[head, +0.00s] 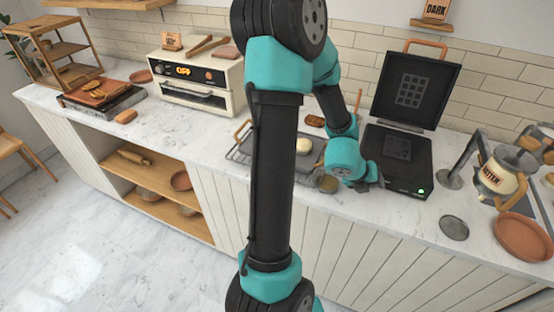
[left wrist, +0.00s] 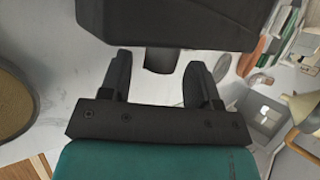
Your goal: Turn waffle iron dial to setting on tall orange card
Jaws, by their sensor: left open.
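The black waffle iron (head: 398,150) stands on the counter with its lid (head: 410,88) raised and a green light at its front right. A tall orange card (head: 436,10) reading DARK stands on the shelf at the top right. My left gripper (head: 376,180) is at the waffle iron's front left, and its fingers are hard to make out there. In the left wrist view its fingers (left wrist: 158,72) are open, one on each side of a dark dial (left wrist: 160,59) under the waffle iron's dark body (left wrist: 165,22). I cannot tell whether they touch the dial. The dial is hidden in the head view.
A grey tray (head: 245,157) lies left of the waffle iron. A small jar (head: 328,183) is close to my left wrist. A labelled jug (head: 503,172) and a terracotta dish (head: 522,237) stand at the right. A cream oven (head: 202,82) reads OFF.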

